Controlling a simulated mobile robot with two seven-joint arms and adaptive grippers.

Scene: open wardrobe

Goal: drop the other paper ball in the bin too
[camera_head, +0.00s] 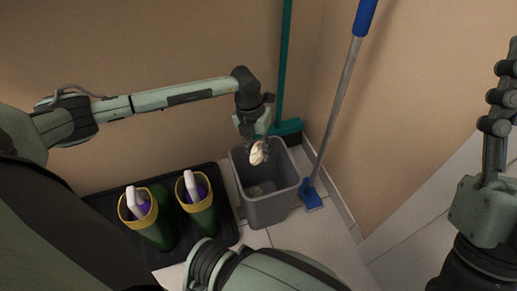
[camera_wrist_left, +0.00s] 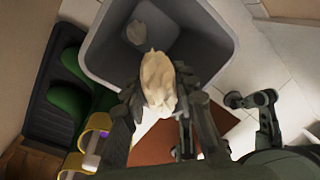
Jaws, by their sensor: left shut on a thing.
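My left gripper (camera_head: 254,143) is shut on a crumpled cream paper ball (camera_head: 258,153). It holds the ball over the open mouth of the grey bin (camera_head: 271,211). In the left wrist view, the held ball (camera_wrist_left: 159,82) sits between the fingers of my left gripper (camera_wrist_left: 158,95), with the bin (camera_wrist_left: 210,40) behind it.
A black tray (camera_head: 222,232) with two green boots (camera_head: 155,228) (camera_head: 203,213) holding white-and-purple bottles stands left of the bin. A green broom (camera_head: 284,128) leans behind it. A blue-headed mop (camera_head: 310,197) stands to its right. Pale floor tiles in front are clear.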

